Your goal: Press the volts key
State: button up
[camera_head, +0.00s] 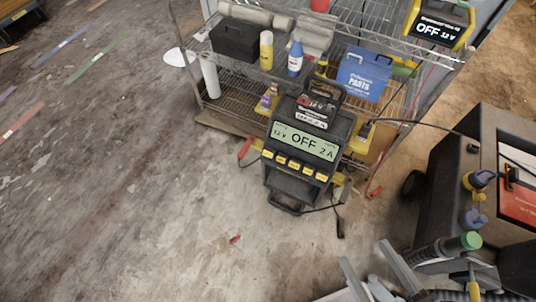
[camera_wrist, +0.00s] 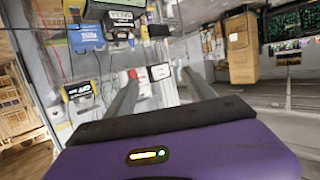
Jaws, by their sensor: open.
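A black and yellow battery charger (camera_head: 300,140) stands in front of a wire shelf in the head view. Its lit green display (camera_head: 303,141) reads 12 V, OFF and 2 A. A row of several small yellow keys (camera_head: 294,165) runs below the display. Their labels are too small to read, so I cannot tell which is the volts key. My gripper (camera_head: 365,253) is at the bottom right of the head view, apart from the charger and to the lower right of its keys. In the wrist view my gripper's two grey fingers (camera_wrist: 160,78) stand apart with nothing between them.
A second charger (camera_head: 440,27) showing OFF 12 V sits on the shelf top. The wire shelf (camera_head: 235,88) holds bottles, a black case (camera_head: 235,39) and a blue parts box (camera_head: 364,74). A dark cart (camera_head: 450,165) stands at right. Cables run beside the charger. The floor at left is mostly clear.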

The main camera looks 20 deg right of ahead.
grip_shut()
dwell(1.7)
